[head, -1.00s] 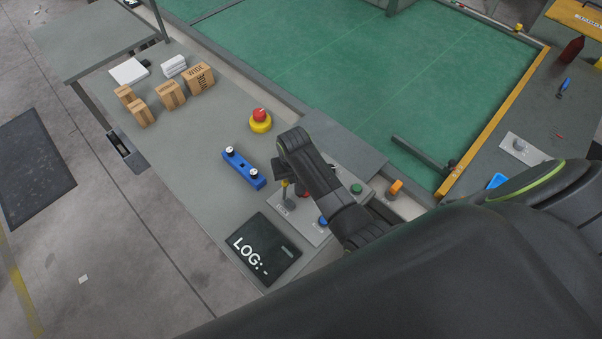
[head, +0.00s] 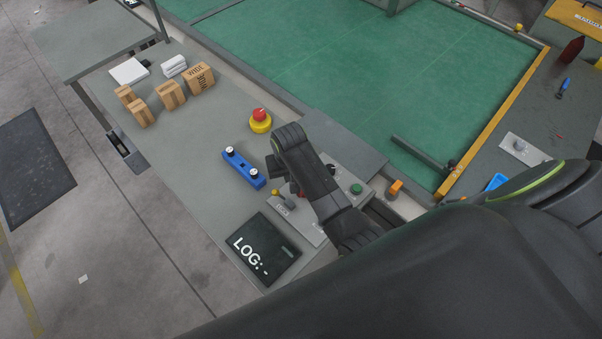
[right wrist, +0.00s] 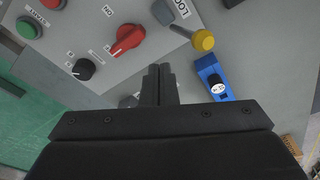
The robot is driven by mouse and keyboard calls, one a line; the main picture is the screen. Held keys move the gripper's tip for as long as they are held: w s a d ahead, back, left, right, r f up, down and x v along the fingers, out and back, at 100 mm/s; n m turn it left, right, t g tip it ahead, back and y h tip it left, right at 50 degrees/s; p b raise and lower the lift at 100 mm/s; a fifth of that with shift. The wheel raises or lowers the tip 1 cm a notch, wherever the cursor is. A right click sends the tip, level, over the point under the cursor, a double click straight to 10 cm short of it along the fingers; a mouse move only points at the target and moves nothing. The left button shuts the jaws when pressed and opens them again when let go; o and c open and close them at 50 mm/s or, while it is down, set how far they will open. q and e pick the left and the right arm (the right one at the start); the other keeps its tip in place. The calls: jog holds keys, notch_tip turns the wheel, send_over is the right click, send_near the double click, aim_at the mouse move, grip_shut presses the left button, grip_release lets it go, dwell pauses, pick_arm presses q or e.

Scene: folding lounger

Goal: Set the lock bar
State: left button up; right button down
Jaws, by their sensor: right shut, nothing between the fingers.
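The panel (head: 310,232) on the grey bench carries a lever with a yellow knob (head: 275,192) beside a label that begins "LOC". The lever leans to the left. In the right wrist view the yellow knob (right wrist: 203,40) is at upper right, apart from my fingers. A blue bar (head: 242,168) with two white-topped pegs lies on the bench; its end (right wrist: 213,80) shows right of my fingers. My right gripper (right wrist: 158,72) is shut and empty over the panel's edge. My left gripper is out of view.
A red rotary knob (right wrist: 126,40), black knob (right wrist: 84,69) and green START button (right wrist: 28,27) are near my fingers. A red-yellow emergency button (head: 260,121) stands behind the blue bar. The black LOG display (head: 264,249) is at the front.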

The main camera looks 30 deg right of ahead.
jog(key=r, duration=0.3)
jog(key=d+r, duration=0.1)
jog(key=r, duration=0.1)
jog(key=shift+w+r, duration=0.1)
jog(key=shift+r, duration=0.2)
dwell(0.4)
